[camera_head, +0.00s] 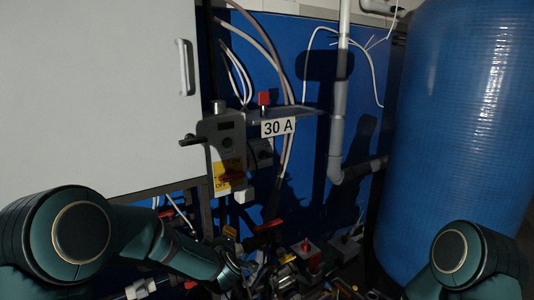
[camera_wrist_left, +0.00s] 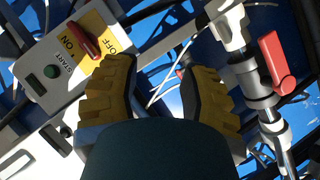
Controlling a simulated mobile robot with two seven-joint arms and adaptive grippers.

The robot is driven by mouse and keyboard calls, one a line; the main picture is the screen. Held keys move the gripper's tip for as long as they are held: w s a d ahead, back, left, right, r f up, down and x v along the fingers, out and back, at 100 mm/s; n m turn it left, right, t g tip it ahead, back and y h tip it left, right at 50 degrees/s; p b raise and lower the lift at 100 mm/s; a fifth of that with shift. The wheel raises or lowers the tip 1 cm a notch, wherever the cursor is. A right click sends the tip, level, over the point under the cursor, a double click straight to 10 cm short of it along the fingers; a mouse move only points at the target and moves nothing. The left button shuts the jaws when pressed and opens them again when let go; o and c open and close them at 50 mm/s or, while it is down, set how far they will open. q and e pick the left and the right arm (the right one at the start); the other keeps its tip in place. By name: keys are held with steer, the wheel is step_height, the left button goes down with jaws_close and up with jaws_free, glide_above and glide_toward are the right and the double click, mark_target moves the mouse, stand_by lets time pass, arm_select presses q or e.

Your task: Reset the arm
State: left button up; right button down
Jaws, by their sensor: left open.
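My left arm comes in from the left in the head view and reaches toward the lower middle, where its gripper is hard to make out among dark clutter. In the left wrist view my left gripper (camera_wrist_left: 158,75) shows two yellow ridged fingers, spread apart with nothing between them. Beyond them on the left is a control box (camera_wrist_left: 60,55) with a red switch (camera_wrist_left: 84,40), ON and OFF labels and a START button (camera_wrist_left: 52,71). My right arm shows at the lower right of the head view; its gripper is not visible.
A large blue tank (camera_head: 460,120) fills the right. A grey pipe (camera_head: 338,120) runs down between. A red-handled valve (camera_wrist_left: 276,60) is right of the left fingers.

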arm_select(q)
steer(key=s+d+f+m+g+h, duration=0.1)
steer(key=s+f+m+g+h, duration=0.15)
steer(key=s+f, duration=0.6)
steer(key=s+d+f+m+g+h, duration=0.15)
steer(key=s+f+m+g, duration=0.35)
steer(key=f, duration=0.6)
steer(key=s+f+m+g+h, duration=0.1)
steer(key=s+f+m+g, duration=0.1)
steer(key=s, duration=0.7)
steer(key=s+d+f+m+g+h, duration=0.1)
steer(key=s+f, duration=0.4)
steer(key=s, duration=0.5)
steer(key=shift+m+g, duration=0.35)
steer(key=shift+g, duration=0.4)
steer(key=shift+d, duration=0.1)
